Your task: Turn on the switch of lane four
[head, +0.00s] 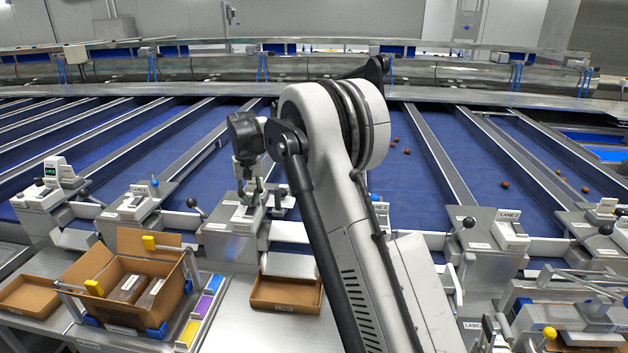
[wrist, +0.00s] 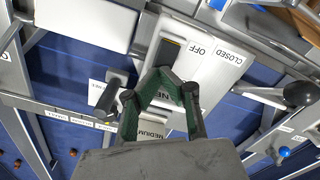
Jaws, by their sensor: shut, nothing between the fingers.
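The switch box (head: 232,216) under my gripper stands on the console left of my arm in the head view; my gripper hides part of it, and I cannot read its lane number. In the wrist view, the switch (wrist: 171,50) has a dark recess with a yellow spot, beside a white plate (wrist: 208,70) reading OFF and CLOSED. My gripper (head: 248,197) points down over the box. Its green-padded fingers (wrist: 166,73) are shut and empty, with the tips at the near end of the recess. I cannot tell whether they touch the switch.
A black-knobbed lever (head: 191,203) stands left of the box and shows in the wrist view (wrist: 299,94). Similar boxes line the console, one marked LANE 2 (head: 509,216). An open carton (head: 174,291) and an empty brown tray (head: 286,306) sit in front.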

